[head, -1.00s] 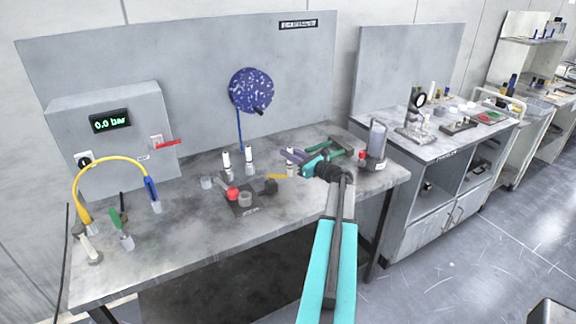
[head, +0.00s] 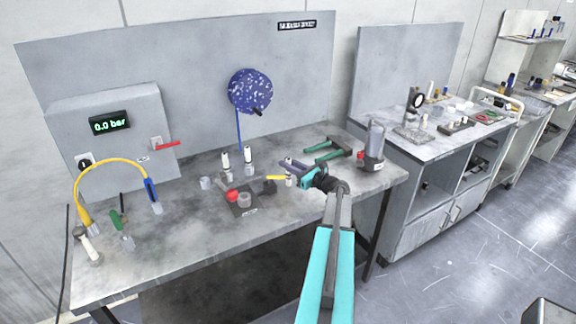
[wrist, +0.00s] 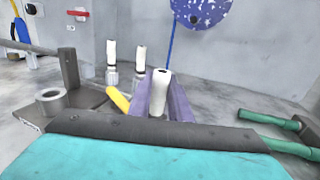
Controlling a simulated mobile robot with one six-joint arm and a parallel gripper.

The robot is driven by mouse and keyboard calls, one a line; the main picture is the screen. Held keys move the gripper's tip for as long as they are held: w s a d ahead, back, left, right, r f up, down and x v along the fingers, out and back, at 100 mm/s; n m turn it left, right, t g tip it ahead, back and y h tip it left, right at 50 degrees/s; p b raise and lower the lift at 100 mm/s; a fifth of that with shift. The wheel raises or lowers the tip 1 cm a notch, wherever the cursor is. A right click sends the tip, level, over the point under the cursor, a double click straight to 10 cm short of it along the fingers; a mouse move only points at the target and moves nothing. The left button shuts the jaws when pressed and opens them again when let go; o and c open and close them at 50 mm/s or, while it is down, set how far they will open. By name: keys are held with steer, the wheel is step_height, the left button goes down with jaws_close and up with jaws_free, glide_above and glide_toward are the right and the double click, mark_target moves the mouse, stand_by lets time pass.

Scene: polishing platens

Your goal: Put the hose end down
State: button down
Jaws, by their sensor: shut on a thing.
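My gripper (head: 288,168) has purple fingers and is low over the right middle of the grey bench (head: 190,262). It is shut on a white cylinder (wrist: 160,92) with a dark hole in its top, upright between the fingers in the wrist view. Its lower part (head: 289,182) shows below the fingers in the head view. I cannot tell whether it touches the bench. A blue hose (head: 239,130) hangs from the speckled blue reel (head: 250,90). Its lower end is not clear. A yellow hose (head: 108,160) arches at the left to a blue-sleeved end (head: 151,190).
Two white-topped fittings (head: 225,161) (head: 248,158) stand left of my gripper. A dark fixture with a red knob (head: 232,195) and a yellow piece (head: 275,178) are close by. A green-handled tool (head: 322,151) lies to the right, near a grey canister (head: 376,140).

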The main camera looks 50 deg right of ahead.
steer(key=shift+f, duration=0.2)
steer(key=shift+f, duration=0.15)
steer(key=c, duration=1.6)
jaws_free()
steer(key=shift+c, duration=0.2)
steer(key=shift+s, duration=0.1)
steer(key=s+b, duration=0.4)
steer(key=s, duration=0.8)
steer(key=shift+a, duration=0.45)
